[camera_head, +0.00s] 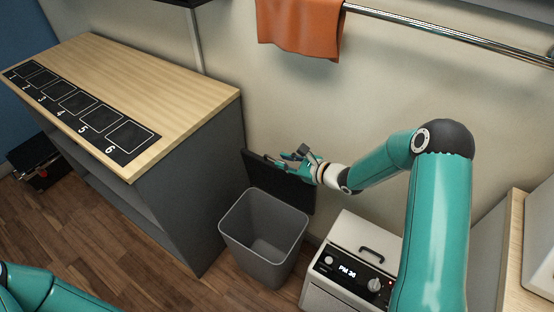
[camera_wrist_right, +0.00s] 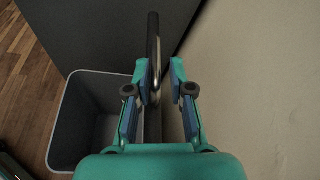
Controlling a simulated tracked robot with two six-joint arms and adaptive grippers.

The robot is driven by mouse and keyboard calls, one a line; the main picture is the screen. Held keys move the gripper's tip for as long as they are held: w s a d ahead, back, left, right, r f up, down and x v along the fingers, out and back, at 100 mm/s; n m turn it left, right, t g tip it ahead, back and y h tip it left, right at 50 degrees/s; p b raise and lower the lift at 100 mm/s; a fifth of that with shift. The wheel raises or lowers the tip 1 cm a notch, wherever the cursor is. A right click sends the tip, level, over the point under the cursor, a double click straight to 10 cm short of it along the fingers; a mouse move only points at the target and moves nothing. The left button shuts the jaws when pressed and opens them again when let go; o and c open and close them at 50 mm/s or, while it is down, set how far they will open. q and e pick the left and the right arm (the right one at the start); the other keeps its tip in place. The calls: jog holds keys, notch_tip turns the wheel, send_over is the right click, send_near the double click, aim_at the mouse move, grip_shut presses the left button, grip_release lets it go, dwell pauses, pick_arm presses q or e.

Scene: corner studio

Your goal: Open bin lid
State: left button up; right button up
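The grey bin (camera_head: 264,240) stands on the floor beside the wooden-topped cabinet. Its dark lid (camera_head: 276,181) is up, standing nearly upright at the bin's back, and the bin's empty inside shows. The bin's rim (camera_wrist_right: 62,123) also shows at the left of the right wrist view. My right gripper (camera_head: 299,155) is at the lid's upper edge. In the right wrist view its fingers (camera_wrist_right: 160,85) are apart, and a dark curved bar (camera_wrist_right: 153,40), seemingly the lid's handle, lies between them, close to the left finger. My left gripper is out of view.
The cabinet (camera_head: 195,175) with numbered squares stands left of the bin. A white appliance (camera_head: 350,265) with a dial and display stands close on the right. The wall is behind, with an orange towel (camera_head: 302,28) on a rail above.

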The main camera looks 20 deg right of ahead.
jog(key=v, duration=0.8)
jog(key=s+a+r+n+g+y+p, duration=0.1)
jog(key=s+a+g+y+p, duration=0.15)
jog(key=a+p, duration=0.9)
jog(key=s+a+f+n+g+h, duration=0.2)
jog(key=s+a+f+n+g, duration=0.1)
jog(key=s+n, duration=0.8)
jog(key=s+a+f+n+g+h, duration=0.3)
jog(key=s+f+n+g, duration=0.3)
jog(key=s+n, duration=0.5)
jog(key=shift+n, duration=0.8)
jog(key=shift+w, duration=0.1)
